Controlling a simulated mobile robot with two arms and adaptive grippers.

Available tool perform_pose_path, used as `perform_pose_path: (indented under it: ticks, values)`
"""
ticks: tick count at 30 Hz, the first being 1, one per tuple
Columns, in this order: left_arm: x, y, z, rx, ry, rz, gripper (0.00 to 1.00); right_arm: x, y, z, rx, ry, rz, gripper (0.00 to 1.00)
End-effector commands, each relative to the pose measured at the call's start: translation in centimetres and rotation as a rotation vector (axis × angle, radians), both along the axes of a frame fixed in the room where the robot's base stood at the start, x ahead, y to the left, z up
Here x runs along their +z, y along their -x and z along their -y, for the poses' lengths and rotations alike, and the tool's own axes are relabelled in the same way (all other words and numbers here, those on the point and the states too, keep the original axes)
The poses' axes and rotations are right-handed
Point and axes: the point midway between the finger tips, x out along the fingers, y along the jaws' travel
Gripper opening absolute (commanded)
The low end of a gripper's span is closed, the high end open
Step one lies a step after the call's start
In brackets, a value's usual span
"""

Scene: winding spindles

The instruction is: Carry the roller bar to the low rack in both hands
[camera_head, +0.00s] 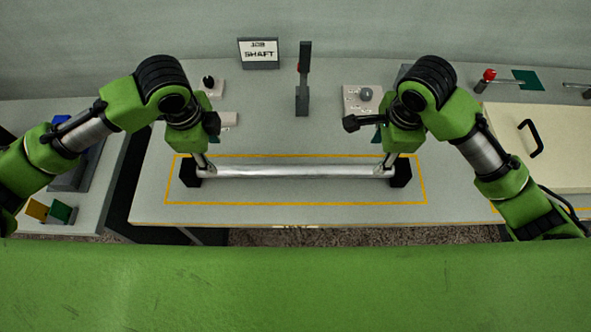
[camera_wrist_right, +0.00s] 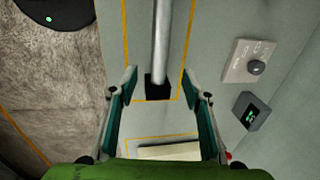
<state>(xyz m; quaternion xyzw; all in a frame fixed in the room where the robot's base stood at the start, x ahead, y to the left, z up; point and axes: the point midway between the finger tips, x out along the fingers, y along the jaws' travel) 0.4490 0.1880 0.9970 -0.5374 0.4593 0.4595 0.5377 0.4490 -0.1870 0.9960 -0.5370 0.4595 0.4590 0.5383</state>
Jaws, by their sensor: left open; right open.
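The roller bar (camera_head: 290,172) is a silver rod lying level across two black end blocks, one at the left (camera_head: 188,174) and one at the right (camera_head: 401,174). My left gripper (camera_head: 206,163) is over the bar's left end and my right gripper (camera_head: 383,163) is over its right end; their fingers are small and partly hidden by the wrists in the head view. In the right wrist view my right gripper (camera_wrist_right: 160,74) is open, with its fingers apart on either side of the bar (camera_wrist_right: 160,40) near the black block (camera_wrist_right: 157,86). I cannot identify the low rack.
A yellow outline (camera_head: 300,204) surrounds the bar on the grey table. Behind it stand a sign reading "JOB SHAFT" (camera_head: 258,53), a dark post (camera_head: 303,85) and a knob box (camera_head: 360,99). A cream box with a black handle (camera_head: 503,150) is at the right.

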Motion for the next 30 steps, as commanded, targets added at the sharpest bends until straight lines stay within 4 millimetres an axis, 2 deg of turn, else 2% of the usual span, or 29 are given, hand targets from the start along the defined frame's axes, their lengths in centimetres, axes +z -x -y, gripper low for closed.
perform_pose_path:
  ticks: [5, 19, 24, 30]
  values:
    - [-2.2, -0.2, 0.0, 0.001, -0.001, -0.004, 0.44, -2.2, -0.2, 0.1, 0.000, 0.003, -0.004, 0.44]
    - [-10.9, -1.6, 0.0, 0.001, -0.001, -0.002, 0.44, -10.9, -1.6, 0.1, 0.001, 0.003, -0.004, 0.44]
    - [-12.7, -1.9, 0.1, 0.000, 0.000, -0.002, 0.44, -12.7, -1.9, 0.0, 0.002, 0.002, -0.002, 0.44]
    - [-13.4, -2.1, 0.0, -0.001, 0.000, 0.000, 0.44, -13.4, -2.1, 0.0, 0.002, 0.001, 0.000, 0.44]
